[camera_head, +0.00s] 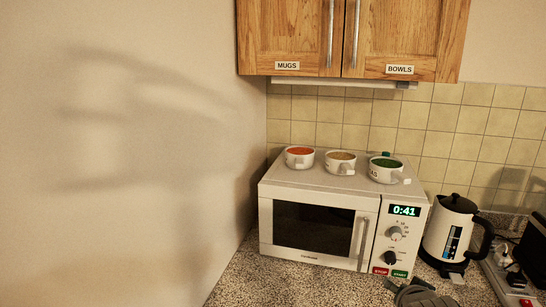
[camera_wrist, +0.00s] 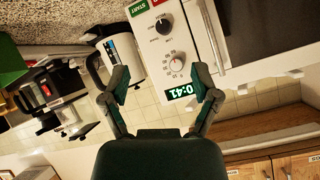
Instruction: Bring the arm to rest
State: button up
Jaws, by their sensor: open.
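My gripper (camera_wrist: 161,82) shows in the wrist view with its two dark fingers spread wide and nothing between them. In the head view a grey part of my gripper (camera_head: 415,291) shows at the bottom edge, in front of the microwave's lower right corner. The white microwave (camera_head: 312,230) stands on the speckled counter with its door shut and its display at 0:41. In the wrist view, which is upside down, the microwave's control panel (camera_wrist: 182,38) lies beyond the fingers. I cannot tell the exact gap between fingers and panel.
A wooden cupboard (camera_head: 400,35) labelled MUGS and BOWLS hangs above. A wall bounds the left.

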jog(key=s+a+r+n+g+y, duration=0.1)
jog(key=s+a+n+g, duration=0.1)
jog(key=s+a, duration=0.3)
jog(key=s+a+r+n+g+y, duration=0.1)
jog(key=s+a+n, duration=0.4)
jog(key=s, duration=0.7)
jog(key=shift+a+r+g+y, duration=0.15)
jog(key=shift+a+g+y, duration=0.45)
jog(key=shift+g, duration=0.6)
jog(key=shift+w, duration=0.1)
